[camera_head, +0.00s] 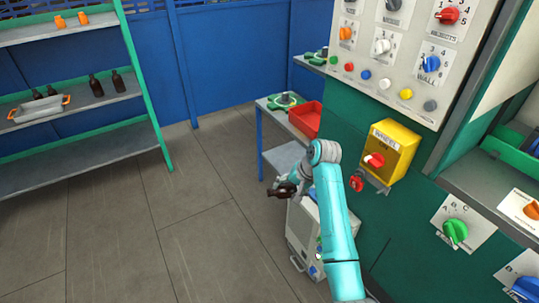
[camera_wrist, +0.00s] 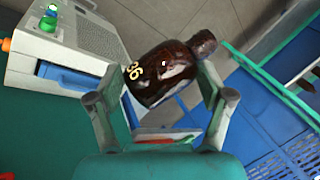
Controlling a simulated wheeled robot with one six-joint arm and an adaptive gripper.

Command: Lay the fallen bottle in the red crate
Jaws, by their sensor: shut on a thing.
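My gripper (camera_head: 289,184) is shut on a dark amber bottle (camera_head: 279,192), held in the air left of the wall panel. In the wrist view, the bottle (camera_wrist: 165,73) lies tilted across my gripper (camera_wrist: 160,88), its cap to the upper right and a yellow "36" on its left end. The red crate (camera_head: 306,108) stands on a small grey bench top, beyond and a little right of my gripper in the head view. Only part of its inside shows, and it looks empty there.
A grey and white machine (camera_head: 303,235) stands below my arm. A yellow switch box (camera_head: 391,151) juts from the green wall at right. A green ring-shaped fixture (camera_head: 284,101) is beside the crate.

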